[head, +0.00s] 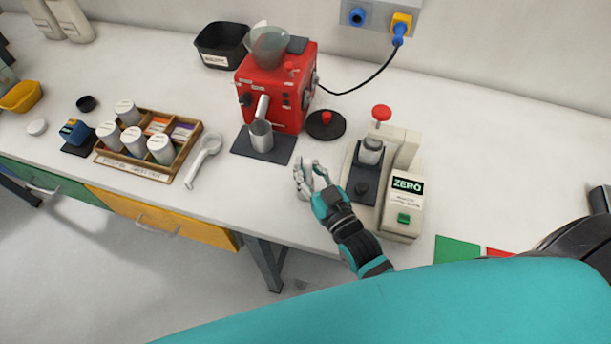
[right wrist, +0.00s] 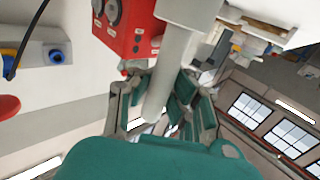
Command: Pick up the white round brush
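A white brush-like tool (head: 204,157) with a round head and a straight handle lies on the counter, just right of the wooden tray. My right gripper (head: 308,170) is to its right, near the counter's front edge and apart from it. Its fingers are spread. In the right wrist view the fingers (right wrist: 160,105) also stand apart. A pale cylinder (right wrist: 172,75) with a wider pale end shows between or beyond them; I cannot tell what it is or whether it touches them. My left gripper is not in view.
A red grinder (head: 278,92) stands behind, with a metal cup (head: 261,134) on a dark mat. A beige ZERO device (head: 403,212) is right of my gripper. The wooden tray (head: 135,170) holds white canisters. A bare counter stretch lies between brush and gripper.

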